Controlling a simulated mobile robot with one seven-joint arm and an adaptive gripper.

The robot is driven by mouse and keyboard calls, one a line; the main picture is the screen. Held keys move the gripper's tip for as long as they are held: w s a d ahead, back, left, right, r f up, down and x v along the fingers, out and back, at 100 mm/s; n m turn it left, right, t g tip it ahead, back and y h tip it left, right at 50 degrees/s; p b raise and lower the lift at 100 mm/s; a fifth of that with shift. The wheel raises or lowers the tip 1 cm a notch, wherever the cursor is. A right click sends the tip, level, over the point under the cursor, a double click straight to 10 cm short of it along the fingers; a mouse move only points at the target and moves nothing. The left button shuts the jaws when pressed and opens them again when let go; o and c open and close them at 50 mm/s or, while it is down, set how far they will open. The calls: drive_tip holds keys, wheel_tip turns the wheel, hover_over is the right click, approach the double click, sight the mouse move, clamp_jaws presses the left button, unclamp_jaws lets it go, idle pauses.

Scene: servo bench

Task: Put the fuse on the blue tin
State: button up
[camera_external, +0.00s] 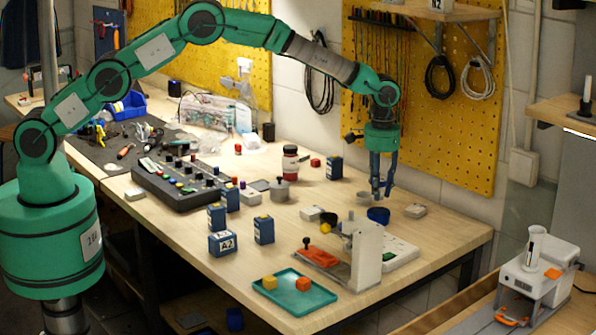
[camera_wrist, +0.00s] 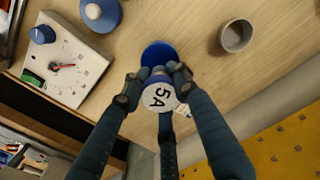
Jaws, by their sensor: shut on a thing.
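My gripper (camera_wrist: 157,88) is shut on the fuse (camera_wrist: 159,97), a small round piece with a white face marked 5A, in the wrist view. The blue tin (camera_wrist: 158,54) shows as a round blue shape just beyond the fuse, partly covered by it and the fingers. In the external view, my gripper (camera_external: 382,192) points down just above the blue tin (camera_external: 378,215), which stands on the bench. The fuse is too small and hidden by the fingers to make out there. I cannot tell whether the fuse touches the tin.
A grey cup (camera_wrist: 236,36) stands close to the tin. A white device (camera_external: 366,255) stands in front, and a small white box (camera_external: 416,211) lies to the right. A teal tray (camera_external: 316,296) holds cubes. Blue boxes (camera_external: 264,230) stand left.

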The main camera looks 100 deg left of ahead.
drive_tip(key=shift+f, duration=0.1)
idle(0.3)
drive_tip(key=shift+w+f, duration=0.1)
drive_tip(key=shift+f, duration=1.55)
drive_tip(key=shift+f, duration=0.1)
drive_tip(key=o, duration=1.2)
wheel_tip(320, 180, up, 12)
drive_tip(key=shift+r+p, duration=0.1)
drive_tip(key=shift+p, duration=0.2)
